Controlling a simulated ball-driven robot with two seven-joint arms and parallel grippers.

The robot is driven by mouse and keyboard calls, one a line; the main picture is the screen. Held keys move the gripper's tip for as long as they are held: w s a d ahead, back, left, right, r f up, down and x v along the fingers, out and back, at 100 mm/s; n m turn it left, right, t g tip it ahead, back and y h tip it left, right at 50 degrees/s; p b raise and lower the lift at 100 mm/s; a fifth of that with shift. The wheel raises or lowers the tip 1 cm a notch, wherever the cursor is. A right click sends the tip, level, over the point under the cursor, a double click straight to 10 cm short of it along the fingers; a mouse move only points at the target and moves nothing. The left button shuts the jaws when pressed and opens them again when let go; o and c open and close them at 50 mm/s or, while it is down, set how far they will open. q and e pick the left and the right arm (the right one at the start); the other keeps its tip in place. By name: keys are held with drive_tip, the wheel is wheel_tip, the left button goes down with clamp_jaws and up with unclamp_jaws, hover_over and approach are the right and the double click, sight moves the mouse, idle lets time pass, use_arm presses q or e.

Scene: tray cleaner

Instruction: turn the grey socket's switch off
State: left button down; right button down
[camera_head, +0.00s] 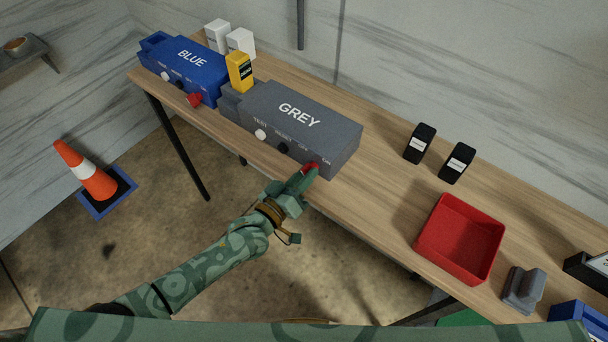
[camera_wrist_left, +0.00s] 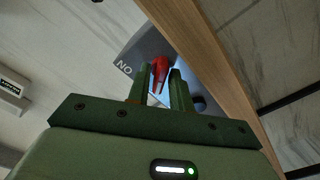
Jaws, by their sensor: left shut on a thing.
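The grey socket (camera_head: 314,118) is a box marked GREY on the wooden table, with a white TEST button, a dark RESET button and OFF and ON marks along its front. Its red switch (camera_head: 311,167) is at the right end of the front, near the ON mark, partly hidden by my left gripper (camera_head: 303,178). In the left wrist view, the red switch (camera_wrist_left: 160,69) sits between the two green fingers of my left gripper (camera_wrist_left: 161,80), which is shut on it. The grey socket (camera_wrist_left: 150,48) shows behind it. My right gripper is out of view.
A blue socket (camera_head: 186,66) with a red switch (camera_head: 194,99) stands to the left. A yellow device (camera_head: 239,72) stands between the sockets. Two black devices (camera_head: 420,142) and a red tray (camera_head: 459,238) are to the right. A traffic cone (camera_head: 85,171) stands on the floor.

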use_arm(q)
drive_tip(key=shift+f, duration=0.15)
drive_tip(key=c, duration=1.5)
unclamp_jaws()
drive_tip(key=p+v, duration=0.1)
drive_tip(key=v, duration=1.5)
drive_tip(key=shift+s+a, duration=0.15)
drive_tip(key=shift+s, duration=0.05)
